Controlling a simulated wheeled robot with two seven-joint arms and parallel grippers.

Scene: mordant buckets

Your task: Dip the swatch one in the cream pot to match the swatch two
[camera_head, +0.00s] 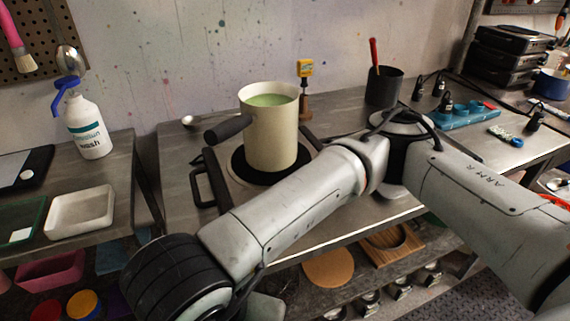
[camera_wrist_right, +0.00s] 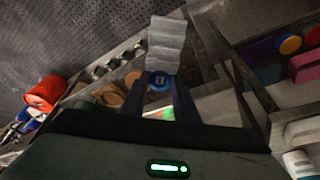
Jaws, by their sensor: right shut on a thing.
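The cream pot (camera_head: 270,135) stands upright on a dark round burner plate on the bench, with pale green liquid (camera_head: 268,100) inside and a dark handle to the left. In the right wrist view my right gripper (camera_wrist_right: 162,84) is shut on a pale, wavy swatch (camera_wrist_right: 167,45), with a blue round tag (camera_wrist_right: 160,81) between the fingers. The swatch is away from the pot; the head view shows neither it nor the fingers. I cannot tell for sure which thing is swatch two. My left gripper is not in view.
My right arm crosses in front of the pot. A yellow-topped wooden stand (camera_head: 305,70) is behind it. A dark cup (camera_head: 384,86) and a blue power strip (camera_head: 465,115) are to the right. A wash bottle (camera_head: 87,127) and a white tray (camera_head: 80,211) are on the left bench.

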